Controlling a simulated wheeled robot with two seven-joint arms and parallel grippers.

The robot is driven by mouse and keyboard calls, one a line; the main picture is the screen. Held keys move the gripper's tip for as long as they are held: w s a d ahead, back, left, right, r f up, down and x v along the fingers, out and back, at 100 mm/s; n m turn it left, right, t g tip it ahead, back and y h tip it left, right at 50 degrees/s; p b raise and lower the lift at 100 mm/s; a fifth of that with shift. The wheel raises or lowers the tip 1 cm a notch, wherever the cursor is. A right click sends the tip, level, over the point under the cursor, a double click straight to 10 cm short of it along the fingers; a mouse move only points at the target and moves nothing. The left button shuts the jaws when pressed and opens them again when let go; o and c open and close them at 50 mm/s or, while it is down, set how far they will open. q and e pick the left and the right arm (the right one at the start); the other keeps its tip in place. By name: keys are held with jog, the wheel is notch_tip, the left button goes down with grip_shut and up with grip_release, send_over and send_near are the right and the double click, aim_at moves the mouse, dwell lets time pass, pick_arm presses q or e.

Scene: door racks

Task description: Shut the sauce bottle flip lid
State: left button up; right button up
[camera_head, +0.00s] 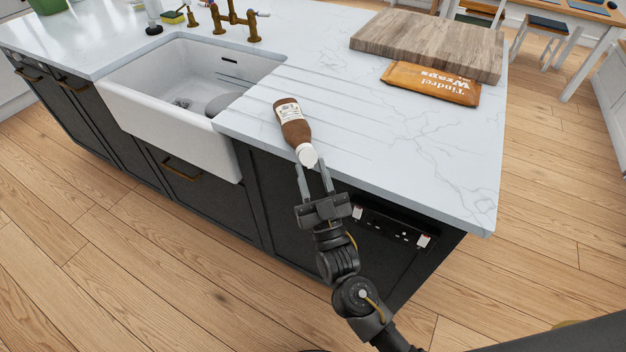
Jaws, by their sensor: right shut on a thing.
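The sauce bottle (294,126) is brown with a pale label and a white cap (307,155). It lies on its side, or nearly so, at the counter's front edge, to the right of the sink. Its cap end points toward me and its base points away. My right gripper (312,164) comes up from below, its two fingers on either side of the cap end and shut on it. The lid is too small to tell whether it is open or shut. My left gripper is not in view.
The white marble counter (400,140) is clear to the right of the bottle. A white sink (165,105) with brass taps (235,18) is at the left. A wooden board (430,42) and an orange wraps packet (430,83) lie at the back right. Dark cabinets stand below.

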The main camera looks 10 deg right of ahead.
jog(key=o, duration=1)
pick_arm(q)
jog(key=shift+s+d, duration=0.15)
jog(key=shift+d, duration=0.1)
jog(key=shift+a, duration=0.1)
